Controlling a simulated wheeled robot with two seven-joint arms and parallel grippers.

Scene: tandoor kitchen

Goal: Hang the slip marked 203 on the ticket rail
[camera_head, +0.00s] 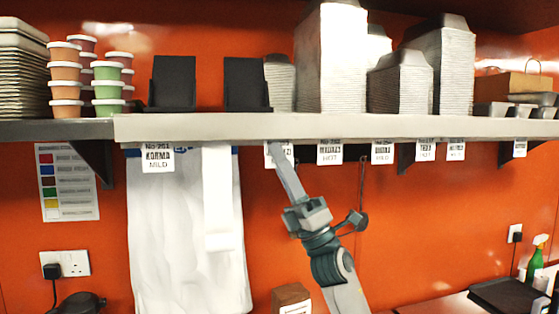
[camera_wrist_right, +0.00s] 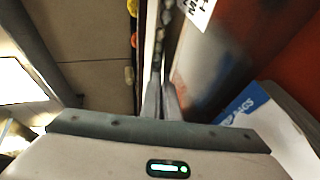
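A white slip (camera_head: 287,152) hangs at the shelf's front edge, its number hidden by my finger; only the end of a printed word shows, so I cannot read whether it is 203. My right gripper (camera_head: 275,150) reaches up from below, a finger across this slip. In the right wrist view the two fingers (camera_wrist_right: 160,95) are nearly together, with the thin slip apparently edge-on between them. The ticket rail (camera_head: 350,158) runs under the shelf. Slip No 201, Korma Mild (camera_head: 157,158), hangs on the left. My left gripper is out of view.
Several other slips hang to the right, including one beside my gripper (camera_head: 330,152). White bags (camera_head: 160,230) and a blank white strip (camera_head: 218,200) hang on the left. The shelf (camera_head: 200,127) above carries tubs, containers and dark cards. A small brown box (camera_head: 291,296) stands below.

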